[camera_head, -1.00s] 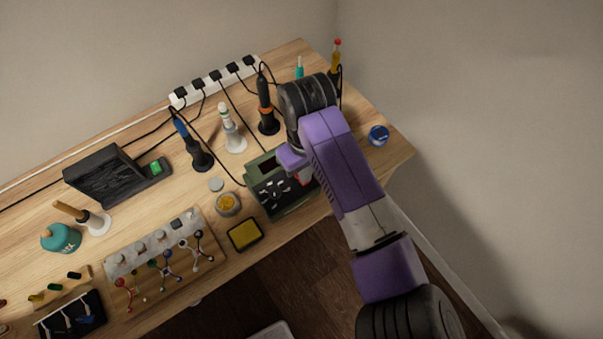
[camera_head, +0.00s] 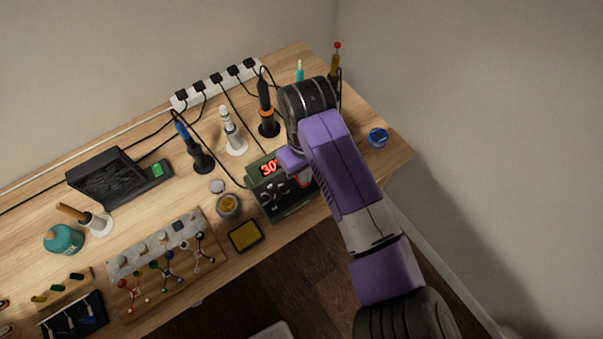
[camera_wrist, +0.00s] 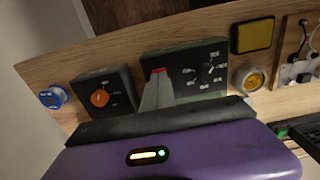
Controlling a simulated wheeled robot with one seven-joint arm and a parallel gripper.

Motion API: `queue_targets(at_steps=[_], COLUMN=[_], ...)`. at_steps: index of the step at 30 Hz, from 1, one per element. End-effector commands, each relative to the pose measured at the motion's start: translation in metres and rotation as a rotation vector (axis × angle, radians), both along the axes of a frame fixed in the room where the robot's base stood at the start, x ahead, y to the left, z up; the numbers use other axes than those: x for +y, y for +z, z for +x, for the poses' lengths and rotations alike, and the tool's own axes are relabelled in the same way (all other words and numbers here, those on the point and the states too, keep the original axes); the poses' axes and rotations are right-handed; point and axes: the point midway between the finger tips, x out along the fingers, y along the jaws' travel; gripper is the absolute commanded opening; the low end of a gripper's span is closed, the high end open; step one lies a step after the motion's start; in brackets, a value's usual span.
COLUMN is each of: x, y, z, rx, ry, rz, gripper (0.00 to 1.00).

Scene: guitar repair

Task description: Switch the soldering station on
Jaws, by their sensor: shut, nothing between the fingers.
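The soldering station (camera_head: 279,204) is a green box with a dark front near the front edge of the bench. Its display shows lit red digits, with "30" readable and the rest hidden by my arm. In the wrist view the station (camera_wrist: 217,55) shows its front with a black dial and white markings. My gripper (camera_wrist: 158,76) is shut and empty, its fingertips at the station's front, beside the dial. A bit of red shows at the tips, probably the switch; contact cannot be told.
A dark box with an orange knob (camera_wrist: 101,98) stands beside the station. A yellow sponge tray (camera_head: 244,236), a small round tin (camera_head: 228,206) and soldering irons in stands (camera_head: 200,160) are close by. A blue spool (camera_head: 377,138) lies near the right end.

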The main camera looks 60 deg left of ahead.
Motion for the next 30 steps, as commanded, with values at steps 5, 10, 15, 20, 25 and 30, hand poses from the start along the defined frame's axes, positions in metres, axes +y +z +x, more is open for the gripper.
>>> queue_targets(at_steps=[5,10,15,20,25,30], x=[0.0,0.0,0.0,0.0,0.0,0.0], y=[0.018,0.03,0.043,0.054,0.059,0.057], z=[0.0,0.0,0.0,0.0,0.0,0.0], rx=[0.0,-0.001,-0.001,-0.001,0.0,-0.001], ry=[0.001,0.001,0.001,0.001,0.001,0.001], rz=[0.0,0.0,0.001,0.001,0.0,0.0], gripper=[0.0,0.0,0.0,0.0,0.0,0.0])
